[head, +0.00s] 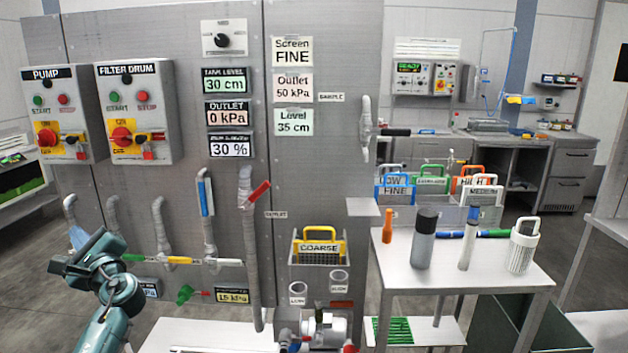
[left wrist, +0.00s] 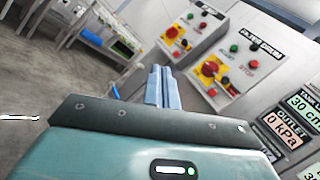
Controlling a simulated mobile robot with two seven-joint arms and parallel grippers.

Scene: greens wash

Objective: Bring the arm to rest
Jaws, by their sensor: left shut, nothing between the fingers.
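My left arm comes in from the bottom left of the head view. Its gripper (head: 78,238) is in front of the lower left of the grey panel wall, below the pump box. In the left wrist view the two pale blue fingers of the left gripper (left wrist: 163,84) lie together, shut and empty. They appear apart from the panel and its boxes. My right gripper shows in neither view.
The pump box (head: 54,112) and filter drum box (head: 134,112) are on the panel, with pipes and valves below. A side table (head: 455,270) at right holds a grey bottle (head: 424,240) and a white basket (head: 522,245). A coarse basket (head: 318,248) sits at the panel's lower right.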

